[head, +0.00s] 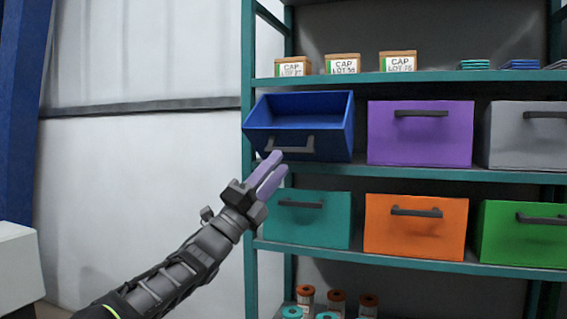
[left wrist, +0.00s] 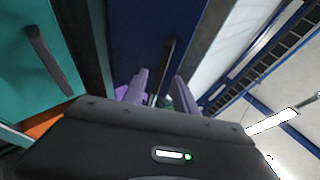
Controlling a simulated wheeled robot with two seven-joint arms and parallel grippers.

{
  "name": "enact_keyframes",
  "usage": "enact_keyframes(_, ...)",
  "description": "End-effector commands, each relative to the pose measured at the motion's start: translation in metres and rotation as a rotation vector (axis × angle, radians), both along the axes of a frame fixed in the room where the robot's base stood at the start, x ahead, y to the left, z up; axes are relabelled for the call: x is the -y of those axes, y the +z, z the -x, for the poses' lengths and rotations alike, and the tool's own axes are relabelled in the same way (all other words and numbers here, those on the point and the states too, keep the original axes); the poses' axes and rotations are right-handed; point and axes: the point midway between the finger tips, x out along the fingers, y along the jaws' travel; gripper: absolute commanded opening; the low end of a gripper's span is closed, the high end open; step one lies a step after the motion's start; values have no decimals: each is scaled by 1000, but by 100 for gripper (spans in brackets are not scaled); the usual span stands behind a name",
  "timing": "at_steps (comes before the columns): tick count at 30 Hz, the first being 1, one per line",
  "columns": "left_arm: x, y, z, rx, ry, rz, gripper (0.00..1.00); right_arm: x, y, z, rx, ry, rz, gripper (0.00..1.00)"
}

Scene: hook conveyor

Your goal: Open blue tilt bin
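The blue tilt bin (head: 318,141) is on the middle shelf at the left end. It is tipped forward, with its open top and empty-looking inside showing. Its dark handle (head: 290,149) is on the front face. My left gripper (head: 279,162) is at the lower left of that handle, its purple fingers apart. In the left wrist view, the fingers (left wrist: 160,78) stand apart, and the dark handle (left wrist: 169,52) shows between and beyond them against the blue front (left wrist: 140,40). I cannot tell whether they touch it. My right gripper is in neither view.
A purple bin (head: 420,140) and a grey bin (head: 525,150) stand to the right. Teal (head: 310,228), orange (head: 415,236) and green (head: 520,243) bins are below. Small boxes (head: 342,65) sit above. The shelf's teal post (head: 248,200) is close to my left gripper.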

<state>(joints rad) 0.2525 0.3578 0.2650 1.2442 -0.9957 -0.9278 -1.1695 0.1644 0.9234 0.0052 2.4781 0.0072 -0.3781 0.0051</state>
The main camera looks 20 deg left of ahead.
Motion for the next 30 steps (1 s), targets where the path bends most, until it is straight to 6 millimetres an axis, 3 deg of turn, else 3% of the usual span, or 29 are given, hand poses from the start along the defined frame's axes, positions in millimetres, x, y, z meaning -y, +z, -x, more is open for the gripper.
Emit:
enact_keyframes(6, -14, -22, 19, -2, 1, 0, 35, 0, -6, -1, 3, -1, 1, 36)
enact_keyframes(11, -17, -26, 23, -1, 1, 2, 35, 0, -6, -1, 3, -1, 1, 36)
enact_keyframes(23, -16, -26, 23, -3, -2, 4, 35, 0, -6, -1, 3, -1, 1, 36)
enact_keyframes(28, -21, -29, 17, -73, -57, 85, 35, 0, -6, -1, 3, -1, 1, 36)
enact_keyframes(30, -27, -47, 4, -186, -110, 207, 35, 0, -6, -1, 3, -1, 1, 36)
